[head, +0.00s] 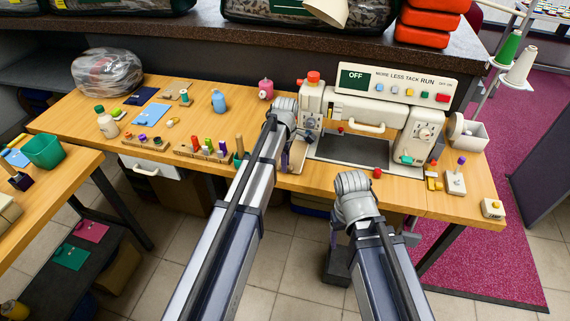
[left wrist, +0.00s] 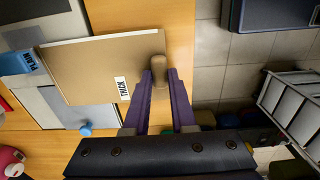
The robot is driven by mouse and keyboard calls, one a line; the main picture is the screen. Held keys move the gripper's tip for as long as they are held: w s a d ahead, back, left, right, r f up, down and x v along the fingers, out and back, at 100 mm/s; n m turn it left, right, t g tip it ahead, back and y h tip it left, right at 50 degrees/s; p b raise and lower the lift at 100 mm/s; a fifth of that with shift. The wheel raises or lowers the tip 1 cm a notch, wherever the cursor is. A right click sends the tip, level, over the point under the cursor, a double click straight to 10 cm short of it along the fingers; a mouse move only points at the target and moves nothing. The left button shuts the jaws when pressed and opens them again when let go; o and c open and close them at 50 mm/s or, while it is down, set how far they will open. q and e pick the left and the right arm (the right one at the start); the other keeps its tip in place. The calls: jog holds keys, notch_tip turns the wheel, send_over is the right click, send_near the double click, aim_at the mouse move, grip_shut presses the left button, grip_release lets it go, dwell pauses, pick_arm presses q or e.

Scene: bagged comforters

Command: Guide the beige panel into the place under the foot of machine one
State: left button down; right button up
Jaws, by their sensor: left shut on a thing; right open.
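The beige panel (left wrist: 95,66) lies flat at the left end of the sewing machine, with a "THICK" label and a rounded brown knob (left wrist: 158,68) at its edge. In the head view a sliver of the panel (head: 297,158) shows beside my left gripper (head: 284,160). My left gripper's purple fingers (left wrist: 166,95) are shut on the knob in the left wrist view. The machine (head: 385,118) has an "OFF" and "MORE LESS TACK RUN" board. Its foot is too small to make out clearly. My right gripper (head: 338,268) is open, low in front of the table edge.
A blue block marked "PLAIN" (left wrist: 17,62) and a grey plate (left wrist: 88,112) lie by the panel. A red ball (head: 377,173) sits at the table's front edge. Spool racks (head: 205,149) stand to the left.

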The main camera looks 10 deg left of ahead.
pick_arm(q)
jog(key=shift+w, duration=0.15)
jog(key=shift+w, duration=1.4)
jog(key=shift+f, duration=0.2)
jog(key=c, duration=0.7)
grip_release()
jog(key=shift+o, duration=0.5)
jog(key=o, duration=0.6)
jog(key=shift+r, duration=0.15)
